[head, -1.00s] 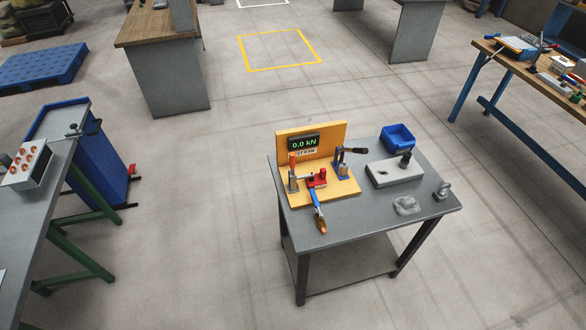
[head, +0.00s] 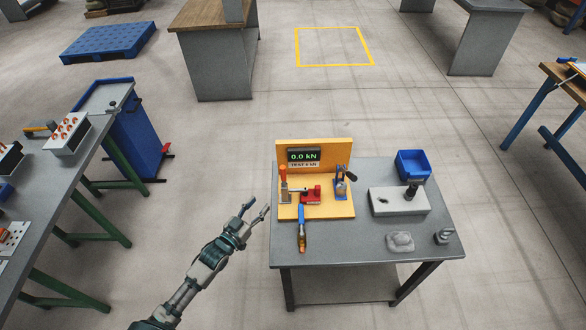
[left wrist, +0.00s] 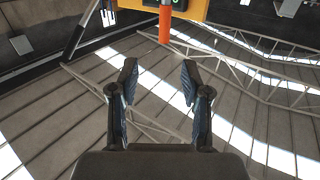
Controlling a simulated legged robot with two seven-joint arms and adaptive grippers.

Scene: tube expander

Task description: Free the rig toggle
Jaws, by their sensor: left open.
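The rig (head: 345,150) is a yellow-orange base and backboard on a grey table, with a display (head: 304,156) reading 0.0 kN. A toggle with an upright red handle (head: 283,174) stands at its left side. A second, blue toggle clamp (head: 340,183) with a black handle stands at its right. A red block (head: 311,194) sits between them. My left gripper (head: 257,207) is open and empty, left of the table and apart from the rig. In the left wrist view its fingers (left wrist: 160,88) are spread, with the orange-red handle (left wrist: 164,24) beyond them. My right gripper is not seen.
A blue-and-orange hand tool (head: 302,230) lies at the rig's front. A grey block (head: 398,201), a blue bin (head: 412,165) and small grey parts (head: 400,242) occupy the right of the table (head: 345,248). A green-legged bench (head: 60,205) stands left, with open floor between.

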